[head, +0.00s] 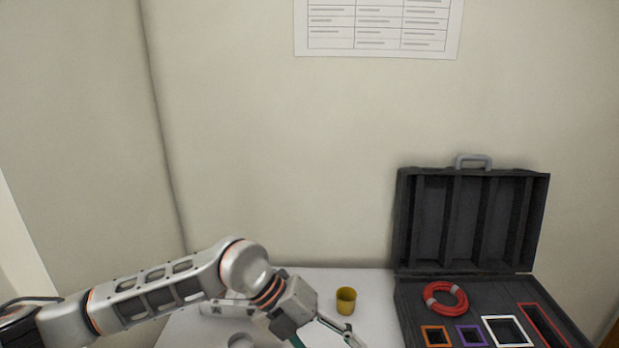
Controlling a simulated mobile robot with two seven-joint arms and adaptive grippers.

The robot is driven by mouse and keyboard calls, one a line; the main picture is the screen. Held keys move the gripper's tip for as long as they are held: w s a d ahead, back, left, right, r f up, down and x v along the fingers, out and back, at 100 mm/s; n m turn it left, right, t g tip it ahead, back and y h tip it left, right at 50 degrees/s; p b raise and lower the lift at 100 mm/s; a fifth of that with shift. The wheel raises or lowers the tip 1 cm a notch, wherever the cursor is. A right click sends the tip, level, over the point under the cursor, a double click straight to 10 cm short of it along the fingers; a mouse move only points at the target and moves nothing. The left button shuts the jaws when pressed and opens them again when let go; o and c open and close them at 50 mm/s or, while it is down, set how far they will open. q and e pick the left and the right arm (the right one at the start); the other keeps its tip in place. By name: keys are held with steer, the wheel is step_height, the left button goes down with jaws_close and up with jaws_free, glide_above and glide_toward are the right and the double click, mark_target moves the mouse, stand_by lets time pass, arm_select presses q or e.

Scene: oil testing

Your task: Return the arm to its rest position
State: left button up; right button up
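My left arm comes in from the left and reaches over the white table (370,281). My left gripper (328,328) points down and to the right at the bottom edge of the picture, in front of the yellow cup (346,301) as seen here. Part of the gripper is cut off by the picture's edge, so I cannot tell whether it is open or shut, or whether it holds anything. The cup stands upright on the table, apart from the gripper. My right gripper is not in view.
An open black case (472,281) stands on the right, its lid upright against the wall. A red coiled hose (461,300) lies in it, above orange, purple, white and red framed slots. A pale object (228,308) lies partly behind my arm. A printed sheet (378,25) hangs on the wall.

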arm_select(q)
steer(key=s+d+r+h, duration=0.5)
steer(key=d+r+h, duration=0.35)
steer(key=r, duration=0.35)
steer(key=w+a+r+n+t+h, duration=0.3)
steer(key=w+r+n+t+h, duration=0.2)
steer(key=r+n+t, duration=0.3)
steer(key=w+a+r+n+t+y, duration=0.2)
steer(key=w+a+n+t+y, duration=0.3)
steer(key=a+n+t, duration=0.4)
steer(key=w+a+f+n+t+y, duration=0.1)
steer(key=a+f+n+y, duration=0.5)
steer(key=a+f+y, duration=0.4)
steer(key=w+a+f+n+t+y, duration=0.1)
steer(key=a+f+n+y, duration=0.5)
steer(key=a, duration=0.6)
steer(key=s+a+f+g+y, duration=0.3)
steer(key=s+a+f+g, duration=0.2)
steer(key=s+a+f, duration=0.4)
steer(key=s+a+f+g+y, duration=0.3)
steer(key=s+a+f+g, duration=0.3)
steer(key=s+f, duration=0.5)
steer(key=w+d+f+n+t+h, duration=0.1)
steer(key=d+f+n+t+h, duration=0.2)
steer(key=d+f+h, duration=0.5)
steer(key=d+f+t, duration=0.1)
steer(key=d+f, duration=0.3)
steer(key=d, duration=0.3)
steer(key=shift+w+d+n+t, duration=0.3)
steer(key=shift+t, duration=0.1)
